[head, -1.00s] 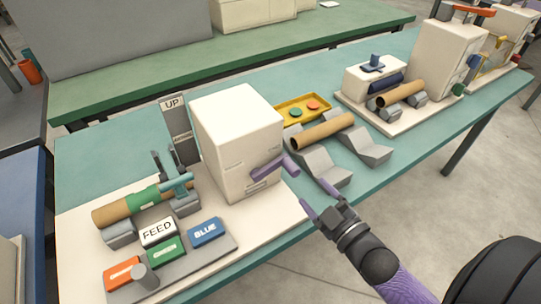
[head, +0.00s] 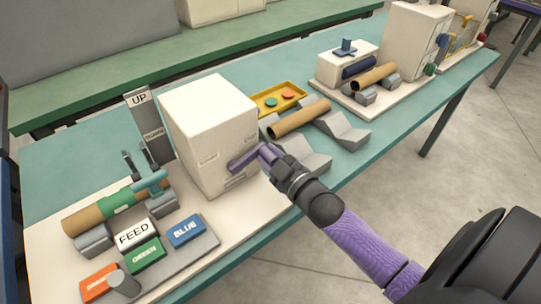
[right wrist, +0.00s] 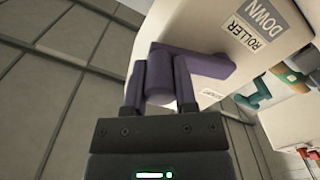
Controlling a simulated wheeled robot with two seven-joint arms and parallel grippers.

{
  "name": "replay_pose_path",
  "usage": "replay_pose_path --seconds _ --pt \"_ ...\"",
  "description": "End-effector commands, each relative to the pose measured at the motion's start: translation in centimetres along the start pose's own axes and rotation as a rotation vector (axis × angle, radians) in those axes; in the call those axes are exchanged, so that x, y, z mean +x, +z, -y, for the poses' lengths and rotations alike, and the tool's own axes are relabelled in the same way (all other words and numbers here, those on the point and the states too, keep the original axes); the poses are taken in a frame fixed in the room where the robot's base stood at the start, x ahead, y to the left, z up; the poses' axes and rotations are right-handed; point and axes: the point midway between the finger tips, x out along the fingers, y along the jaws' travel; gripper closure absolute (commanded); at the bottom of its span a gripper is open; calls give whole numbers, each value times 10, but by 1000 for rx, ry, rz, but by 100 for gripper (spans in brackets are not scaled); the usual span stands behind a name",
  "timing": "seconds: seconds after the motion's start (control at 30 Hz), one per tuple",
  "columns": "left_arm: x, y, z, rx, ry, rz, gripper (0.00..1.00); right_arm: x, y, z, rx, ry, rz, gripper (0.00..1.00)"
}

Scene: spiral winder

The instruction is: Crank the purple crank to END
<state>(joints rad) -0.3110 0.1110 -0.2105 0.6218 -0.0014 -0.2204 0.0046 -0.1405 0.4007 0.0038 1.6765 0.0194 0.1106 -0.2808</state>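The purple crank (head: 243,160) sits on the right face of the white winder box (head: 208,120). In the right wrist view the crank arm (right wrist: 208,66) runs to the right from its handle, which stands between my fingers. My right gripper (head: 268,153) is at the crank's outer end. In the right wrist view the purple fingers of the gripper (right wrist: 161,82) lie against both sides of the handle, shut on it. Small labels on the box near the crank are too small to read. My left gripper is not in view.
A cardboard roll with a green band (head: 120,208) lies left of the box, behind FEED, BLUE, GREEN and orange buttons (head: 100,283). An UP sign (head: 140,100) stands behind. Grey cradles with a cardboard tube (head: 300,118) and a yellow tray (head: 277,99) are to the right.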

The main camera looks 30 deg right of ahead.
Motion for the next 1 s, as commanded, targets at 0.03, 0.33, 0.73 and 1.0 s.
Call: replay_pose_path --seconds 0.03,0.33,0.73,1.0 --pt "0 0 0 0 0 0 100 0 0 0 0 0 0 78" --pt "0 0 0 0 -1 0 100 0 0 0 0 0 0 100" --pt "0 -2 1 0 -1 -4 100 0 0 0 0 -1 0 100" --pt "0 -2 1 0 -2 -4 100 0 0 0 0 -1 0 100"
